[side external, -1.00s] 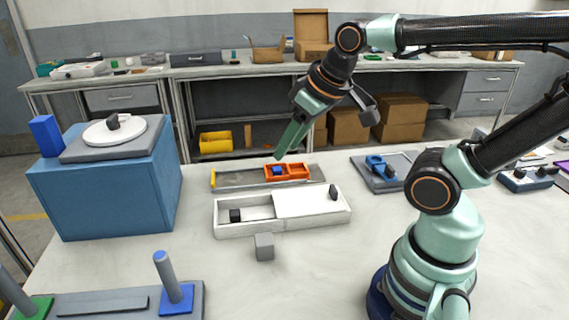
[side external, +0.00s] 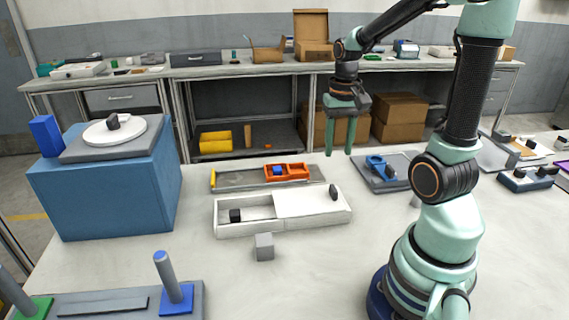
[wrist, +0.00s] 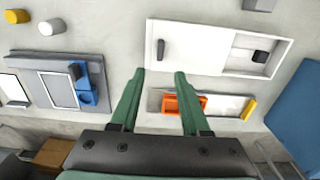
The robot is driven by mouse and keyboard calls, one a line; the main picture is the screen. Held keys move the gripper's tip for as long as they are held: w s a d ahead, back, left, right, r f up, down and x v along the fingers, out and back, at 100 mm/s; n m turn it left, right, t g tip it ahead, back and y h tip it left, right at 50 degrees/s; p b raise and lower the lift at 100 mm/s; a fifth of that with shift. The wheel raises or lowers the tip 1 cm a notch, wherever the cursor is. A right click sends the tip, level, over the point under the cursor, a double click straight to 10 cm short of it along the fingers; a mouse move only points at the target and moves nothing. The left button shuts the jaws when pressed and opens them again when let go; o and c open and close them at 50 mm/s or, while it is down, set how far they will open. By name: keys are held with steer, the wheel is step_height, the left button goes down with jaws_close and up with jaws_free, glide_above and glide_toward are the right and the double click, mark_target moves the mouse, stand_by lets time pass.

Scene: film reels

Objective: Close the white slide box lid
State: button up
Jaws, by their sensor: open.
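The white slide box (side external: 235,231) lies on the table in the side external view. Its white lid (side external: 305,204) with a dark knob (side external: 333,192) covers the right part. The left part is open, with a black block (side external: 235,215) inside. In the wrist view the lid (wrist: 195,50) covers the left part, and the black block (wrist: 260,56) shows in the open right part. My gripper (side external: 340,152) points down, open and empty, above and behind the box's right end. Its fingertips (wrist: 159,74) also show in the wrist view, apart from the knob (wrist: 160,48).
Behind the box lies a grey rail tray (side external: 235,181) with an orange holder (side external: 297,170). A grey block (side external: 264,247) stands in front. A blue part on a grey plate (side external: 378,184) lies to the right. A large blue box (side external: 120,200) stands left.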

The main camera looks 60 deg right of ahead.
mark_target(334, 188)
step_height(334, 188, down, 11)
steer(key=shift+f, duration=0.2)
stand_by(0.4)
jaws_close()
steer(key=shift+r, duration=0.1)
stand_by(1.2)
